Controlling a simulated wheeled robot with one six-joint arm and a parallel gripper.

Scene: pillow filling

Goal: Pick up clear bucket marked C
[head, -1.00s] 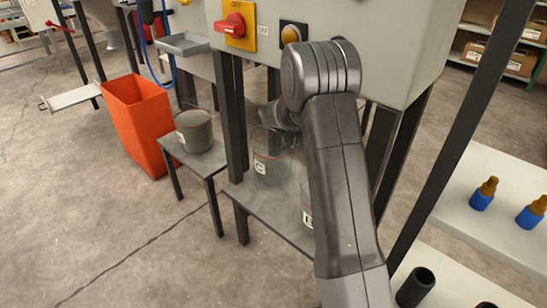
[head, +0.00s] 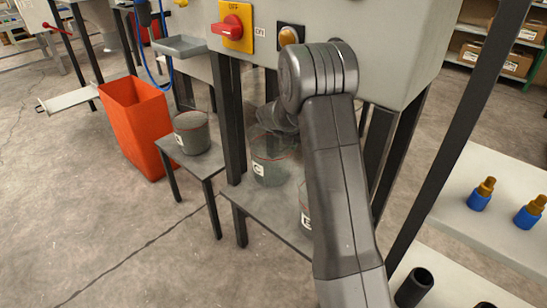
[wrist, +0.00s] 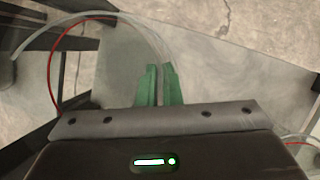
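The clear bucket marked C (head: 272,166) stands upright on the grey shelf under the machine, with its white label facing the camera and a red line near its rim. In the wrist view its curved clear rim (wrist: 120,18) runs in between the green fingertips. My gripper (wrist: 160,85) reaches down at the bucket's far side in the head view, where its fingers are mostly hidden. In the wrist view the fingers are close together, with the thin bucket wall between them.
Another clear bucket (head: 304,212) is partly hidden behind my arm on the same shelf (head: 262,212). A third bucket (head: 192,134) stands on a small table beside an orange bin (head: 135,125). Black machine legs (head: 230,120) stand close around the shelf.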

